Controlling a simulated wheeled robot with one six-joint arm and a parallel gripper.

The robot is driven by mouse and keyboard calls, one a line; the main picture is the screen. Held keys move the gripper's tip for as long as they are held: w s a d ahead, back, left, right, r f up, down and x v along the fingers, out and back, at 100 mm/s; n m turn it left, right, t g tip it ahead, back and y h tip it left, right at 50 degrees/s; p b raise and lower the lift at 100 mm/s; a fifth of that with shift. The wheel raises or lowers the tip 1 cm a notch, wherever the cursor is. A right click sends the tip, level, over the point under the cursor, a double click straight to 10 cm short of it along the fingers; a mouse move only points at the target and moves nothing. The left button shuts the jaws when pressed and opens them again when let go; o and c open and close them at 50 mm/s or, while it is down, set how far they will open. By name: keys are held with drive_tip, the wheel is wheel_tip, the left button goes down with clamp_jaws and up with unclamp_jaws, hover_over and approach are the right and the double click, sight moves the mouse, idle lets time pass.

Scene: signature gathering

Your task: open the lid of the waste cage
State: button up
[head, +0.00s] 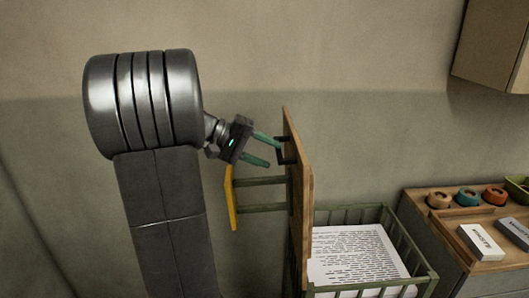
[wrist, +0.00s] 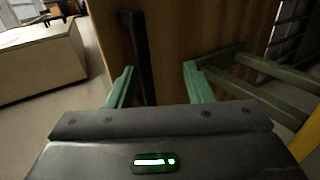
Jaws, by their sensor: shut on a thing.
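The waste cage (head: 425,277) is a green slatted bin at the lower middle of the head view, with a printed white sheet (head: 357,256) inside. Its wooden lid (head: 299,190) stands upright at the cage's left side, so the cage top is uncovered. A dark handle (head: 281,150) is on the lid's left face; it also shows in the wrist view (wrist: 141,55). My gripper (head: 263,149) is at this handle, its green fingers on either side of it, shut on it. The exact contact is hard to see.
Green bars (head: 260,182) run from the lid's left face to a yellow strip (head: 232,198), just below my gripper. A counter (head: 440,235) with colored round items and white boxes stands right of the cage. A wall cabinet (head: 490,45) hangs upper right.

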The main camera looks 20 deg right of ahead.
drive_tip(key=b+v, duration=0.1)
drive_tip(key=v, duration=1.2)
drive_tip(key=shift+a+r, duration=0.2)
drive_tip(key=shift+a, duration=0.1)
drive_tip(key=shift+d, duration=0.1)
drive_tip(key=x, duration=1.1)
drive_tip(key=shift+d+f+p, duration=0.15)
drive_tip(key=shift+f+p, duration=0.05)
drive_tip(key=shift+p, duration=0.25)
